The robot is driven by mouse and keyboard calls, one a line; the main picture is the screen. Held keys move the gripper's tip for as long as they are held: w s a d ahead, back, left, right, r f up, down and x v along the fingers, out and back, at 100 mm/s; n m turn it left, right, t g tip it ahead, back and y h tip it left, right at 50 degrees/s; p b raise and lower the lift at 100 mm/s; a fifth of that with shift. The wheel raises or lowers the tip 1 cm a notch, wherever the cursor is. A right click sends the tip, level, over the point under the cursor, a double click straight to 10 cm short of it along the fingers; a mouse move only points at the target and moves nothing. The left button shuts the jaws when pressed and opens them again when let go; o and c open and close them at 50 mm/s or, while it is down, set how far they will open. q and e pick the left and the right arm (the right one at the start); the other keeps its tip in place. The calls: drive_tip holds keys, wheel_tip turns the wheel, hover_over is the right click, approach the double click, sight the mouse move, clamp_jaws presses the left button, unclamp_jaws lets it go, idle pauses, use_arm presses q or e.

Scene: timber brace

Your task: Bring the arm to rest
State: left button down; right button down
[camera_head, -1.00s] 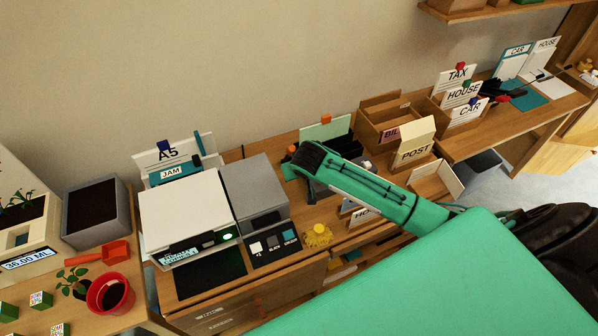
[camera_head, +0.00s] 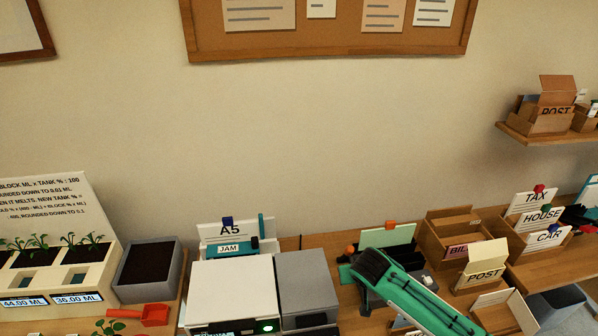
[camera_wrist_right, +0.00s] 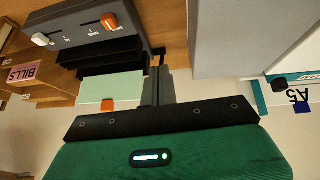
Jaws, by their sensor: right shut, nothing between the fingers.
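My right arm (camera_head: 415,298) comes in from the bottom right in the head view, green with a black end. It reaches over the desk near a pale green card with an orange clip. The fingers are hidden or unclear in that view. In the right wrist view my right gripper (camera_wrist_right: 160,58) is shut and its dark fingers hold nothing. It hangs beside a grey box with orange and white sliders (camera_wrist_right: 82,30) and the pale green card (camera_wrist_right: 108,88). My left arm is not in view.
Printer-like boxes (camera_head: 235,290) and (camera_head: 306,282) stand left of the arm. A POST box (camera_head: 484,270) and an open wooden box (camera_head: 447,232) stand to its right. Planters and a red scoop (camera_head: 140,314) are far left. The wall above the desk is clear below the cork board (camera_head: 330,50).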

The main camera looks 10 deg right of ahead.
drive_tip(key=s+a+f+n+g+y, duration=0.1)
drive_tip(key=s+a, duration=0.3)
drive_tip(key=s, duration=0.3)
drive_tip(key=s+a+n+y, duration=0.1)
drive_tip(key=s+a, duration=0.2)
drive_tip(key=s, duration=0.4)
drive_tip(key=s+d+r+n+g, duration=0.1)
drive_tip(key=s+r, duration=0.1)
drive_tip(key=s, duration=0.7)
drive_tip(key=s+d+r, duration=0.1)
drive_tip(key=s+r, duration=0.1)
drive_tip(key=s, duration=0.7)
wheel_tip(320, 180, down, 32)
drive_tip(key=g+b, duration=0.1)
drive_tip(key=g, duration=0.1)
drive_tip(key=s+d+f+g+b, duration=0.1)
drive_tip(key=s+d+f, duration=0.2)
drive_tip(key=s+f, duration=1.6)
wheel_tip(320, 180, down, 2)
drive_tip(key=shift+s+f+h, duration=0.15)
drive_tip(key=shift+f+h, duration=0.05)
drive_tip(key=shift+h, duration=0.1)
drive_tip(key=shift+a, duration=0.1)
